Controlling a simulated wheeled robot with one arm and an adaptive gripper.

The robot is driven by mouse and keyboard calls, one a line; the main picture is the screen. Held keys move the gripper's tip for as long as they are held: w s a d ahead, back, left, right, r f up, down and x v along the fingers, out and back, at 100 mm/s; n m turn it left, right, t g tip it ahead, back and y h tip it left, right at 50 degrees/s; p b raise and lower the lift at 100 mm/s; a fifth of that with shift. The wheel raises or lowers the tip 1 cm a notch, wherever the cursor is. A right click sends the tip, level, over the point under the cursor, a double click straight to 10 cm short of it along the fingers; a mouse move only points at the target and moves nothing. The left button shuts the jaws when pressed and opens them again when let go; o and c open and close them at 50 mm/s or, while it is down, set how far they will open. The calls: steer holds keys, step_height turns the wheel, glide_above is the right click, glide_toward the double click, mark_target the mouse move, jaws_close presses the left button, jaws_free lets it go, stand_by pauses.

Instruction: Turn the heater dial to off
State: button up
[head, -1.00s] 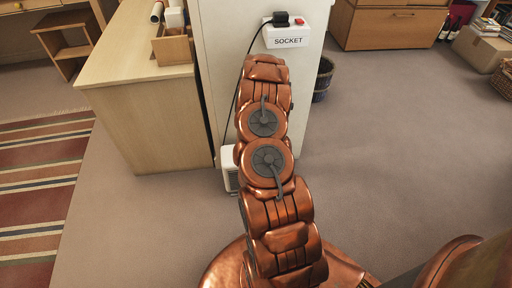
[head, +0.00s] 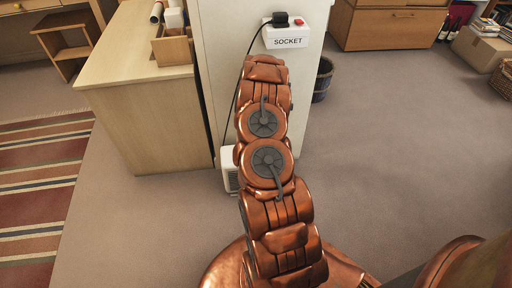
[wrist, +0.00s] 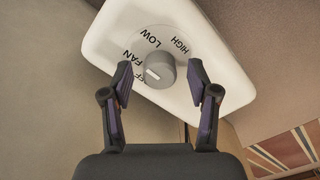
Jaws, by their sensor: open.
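The heater (wrist: 215,75) is a white, rounded body in the wrist view. Its grey round dial (wrist: 165,66) has a white mark on its lower left side. The labels LOW, HIGH and FAN show around it, with a partly covered label ending in "FF" below FAN. The mark points left and slightly down, near FAN and "FF"; I cannot tell which exactly. My gripper (wrist: 160,72) is open, one finger on either side of the dial, with visible gaps. In the head view, the heater (head: 230,172) is mostly hidden behind my arm, and my gripper is hidden.
A wooden desk (head: 150,130) stands left of the heater, beside a pale cabinet side (head: 220,50). A socket box (head: 288,38) has a black plug and hanging cord. A basket (head: 323,80) stands behind right. Carpet (head: 400,150) is clear on the right.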

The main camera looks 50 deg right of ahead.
steer(key=shift+r, duration=0.15)
step_height(320, 180, up, 12)
stand_by(0.6)
stand_by(0.4)
